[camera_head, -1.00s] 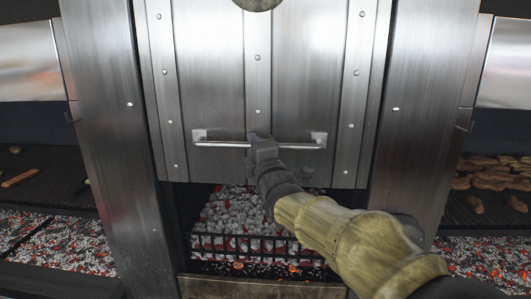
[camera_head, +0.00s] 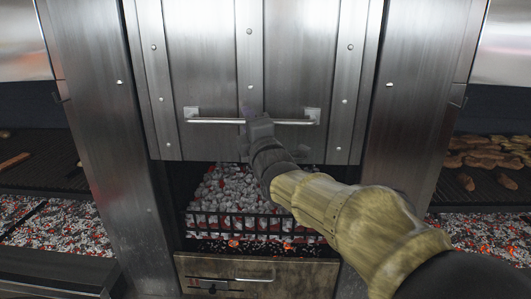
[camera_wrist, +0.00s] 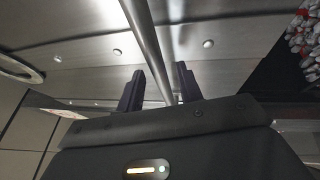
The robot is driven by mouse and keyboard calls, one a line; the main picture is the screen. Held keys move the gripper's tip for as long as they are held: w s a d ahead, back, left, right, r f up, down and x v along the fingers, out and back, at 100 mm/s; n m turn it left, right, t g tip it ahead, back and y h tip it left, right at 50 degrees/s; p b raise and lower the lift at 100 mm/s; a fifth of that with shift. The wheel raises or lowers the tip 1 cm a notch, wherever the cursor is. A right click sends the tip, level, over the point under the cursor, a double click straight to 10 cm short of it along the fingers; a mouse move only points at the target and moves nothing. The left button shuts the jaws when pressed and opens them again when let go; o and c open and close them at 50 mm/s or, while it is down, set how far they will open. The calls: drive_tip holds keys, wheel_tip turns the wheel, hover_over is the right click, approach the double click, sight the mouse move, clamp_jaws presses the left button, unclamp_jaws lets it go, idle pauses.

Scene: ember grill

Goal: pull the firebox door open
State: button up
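The steel door panel (camera_head: 216,70), taken here as the firebox door, stands above an opening with coals. Its horizontal bar handle (camera_head: 215,121) is fixed by a bracket at each end. My gripper (camera_head: 258,122) is at the middle of this handle and hides part of it. In the wrist view my gripper's two dark fingers (camera_wrist: 158,86) stand apart, with the handle bar (camera_wrist: 143,40) running between them. A small gap seems to show beside the bar, so the fingers look open around it. Contact cannot be made out.
Grey coals (camera_head: 225,192) lie behind a black grate (camera_head: 225,226) below the door. A lower panel (camera_head: 205,270) has its own small handle. Grills with food (camera_head: 485,158) and glowing coals (camera_head: 60,228) flank the steel posts (camera_head: 95,130).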

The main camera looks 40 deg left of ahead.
drive_tip(key=b+v, duration=0.6)
drive_tip(key=v, duration=1)
drive_tip(key=shift+d, duration=0.1)
